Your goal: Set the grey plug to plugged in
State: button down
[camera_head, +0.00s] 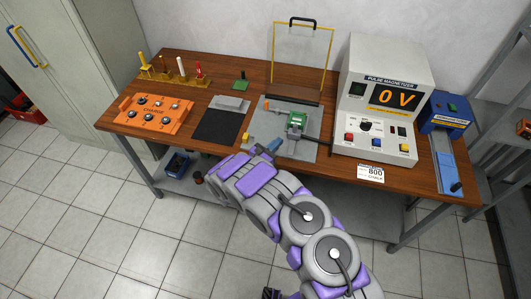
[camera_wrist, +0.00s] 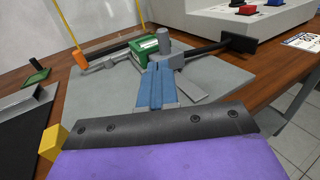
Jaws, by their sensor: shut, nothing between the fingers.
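My gripper (camera_head: 272,146) is at the front edge of the grey plate (camera_head: 268,133). In the wrist view its blue fingers (camera_wrist: 156,76) are together and empty, pointing at the green fixture (camera_wrist: 145,46). The green fixture (camera_head: 297,119) stands on the plate. A grey part, apparently the grey plug (camera_wrist: 177,60), lies just beyond and right of the fingertips, beside the fixture. A black lead (camera_wrist: 212,48) runs right from it toward the magnetizer. The fingers partly hide the space in front of the plug, and I cannot tell whether it is seated.
The pulse magnetizer (camera_head: 385,98) reads 0 V at the right of the wooden table (camera_head: 205,68). A blue device (camera_head: 445,150) stands beyond it. A yellow-framed clear guard (camera_head: 302,58) stands behind the plate.

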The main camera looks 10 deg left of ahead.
jog(key=v, duration=0.6)
jog(key=shift+s+p, duration=0.4)
jog(key=shift+p, duration=0.05)
jog(key=shift+a, duration=0.2)
jog(key=shift+d, duration=0.1)
